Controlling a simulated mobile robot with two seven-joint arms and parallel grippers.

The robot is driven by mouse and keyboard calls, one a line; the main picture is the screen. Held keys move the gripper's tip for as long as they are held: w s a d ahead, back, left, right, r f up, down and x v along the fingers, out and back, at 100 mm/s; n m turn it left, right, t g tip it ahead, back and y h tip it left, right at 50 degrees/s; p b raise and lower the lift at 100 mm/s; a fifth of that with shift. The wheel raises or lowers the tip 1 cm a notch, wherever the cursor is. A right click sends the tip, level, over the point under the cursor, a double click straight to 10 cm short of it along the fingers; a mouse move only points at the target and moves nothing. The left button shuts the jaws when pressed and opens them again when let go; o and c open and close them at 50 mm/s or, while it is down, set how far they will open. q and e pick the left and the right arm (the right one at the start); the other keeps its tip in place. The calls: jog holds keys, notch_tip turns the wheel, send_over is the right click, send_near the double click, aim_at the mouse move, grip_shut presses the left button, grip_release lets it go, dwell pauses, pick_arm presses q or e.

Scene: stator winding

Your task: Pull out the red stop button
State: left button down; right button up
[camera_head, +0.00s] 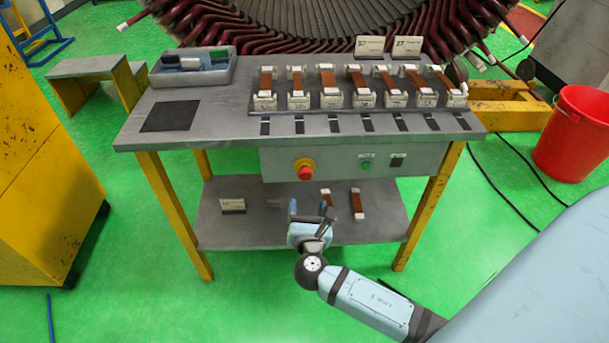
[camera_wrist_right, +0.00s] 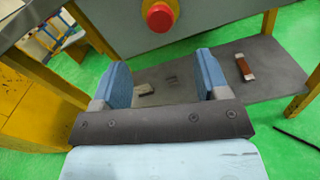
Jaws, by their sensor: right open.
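The red stop button (camera_head: 305,173) sits in a yellow ring on the grey front panel (camera_head: 340,165) under the table top, left of a small green button. It also shows in the right wrist view (camera_wrist_right: 159,17), above and beyond the fingers. My right gripper (camera_head: 309,212) is in front of the table, below the stop button and apart from it. In the right wrist view its two blue fingers (camera_wrist_right: 160,80) are spread wide with nothing between them. My left gripper is not in either view.
A green button (camera_head: 366,164) and a dark switch (camera_head: 398,161) share the panel. The table top (camera_head: 225,110) holds a grey tray (camera_head: 193,80) and a row of coils. The lower shelf (camera_head: 290,233) carries brown bars. A red bucket (camera_head: 574,133) stands at the right.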

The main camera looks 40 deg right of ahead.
aim_at(305, 177)
jog(key=b+x, duration=0.1)
jog(key=x, duration=1.1)
jog(key=shift+w, duration=0.15)
grip_shut()
jog(key=shift+s+a+p, duration=0.25)
jog(key=shift+s+p, duration=0.2)
jog(key=shift+p, duration=0.25)
jog(key=shift+f, duration=0.1)
grip_release()
